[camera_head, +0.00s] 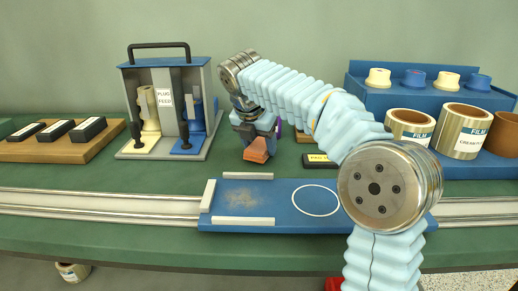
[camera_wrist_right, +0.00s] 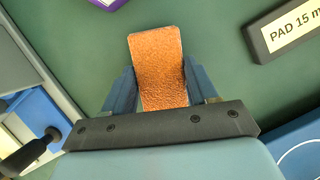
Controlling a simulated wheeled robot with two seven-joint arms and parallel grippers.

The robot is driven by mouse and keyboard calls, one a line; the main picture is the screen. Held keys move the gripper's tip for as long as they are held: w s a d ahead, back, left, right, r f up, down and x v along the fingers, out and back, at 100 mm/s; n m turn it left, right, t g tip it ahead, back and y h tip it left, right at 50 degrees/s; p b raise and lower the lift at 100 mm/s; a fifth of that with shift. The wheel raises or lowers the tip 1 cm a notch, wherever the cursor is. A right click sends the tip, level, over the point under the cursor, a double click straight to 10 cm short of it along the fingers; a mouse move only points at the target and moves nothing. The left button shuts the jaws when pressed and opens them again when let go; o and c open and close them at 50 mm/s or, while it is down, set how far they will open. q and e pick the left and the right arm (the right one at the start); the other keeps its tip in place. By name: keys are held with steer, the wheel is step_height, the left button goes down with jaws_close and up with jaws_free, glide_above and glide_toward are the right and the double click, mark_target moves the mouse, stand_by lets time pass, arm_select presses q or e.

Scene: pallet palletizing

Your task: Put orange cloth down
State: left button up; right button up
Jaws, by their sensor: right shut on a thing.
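The orange cloth (camera_wrist_right: 157,70) is a small, textured orange piece between the two blue fingers of my right gripper (camera_wrist_right: 155,92) in the right wrist view. In the head view, my right gripper (camera_head: 258,146) points down behind the blue tray, with the orange cloth (camera_head: 257,151) at its tips. The gripper is shut on the cloth. Green table surface shows around the cloth; whether the cloth touches it I cannot tell. My left gripper is not in view.
A blue tray (camera_head: 275,196) with white bars and a white ring sits on the rail in front. The plug feed stand (camera_head: 166,100) is left of the gripper. A dark labelled pad (camera_head: 318,161) lies to its right. Film rolls (camera_head: 461,130) stand at the right.

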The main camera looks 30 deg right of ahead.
steer(key=shift+f, duration=0.3)
steer(key=shift+f, duration=0.4)
steer(key=o, duration=0.9)
steer(key=shift+a, duration=0.1)
steer(key=shift+c, duration=0.2)
steer(key=shift+o, duration=1.2)
steer(key=shift+f, duration=0.15)
steer(key=p+v, duration=0.3)
steer(key=v, duration=1)
steer(key=shift+w+d, duration=0.2)
steer(key=shift+d, duration=0.1)
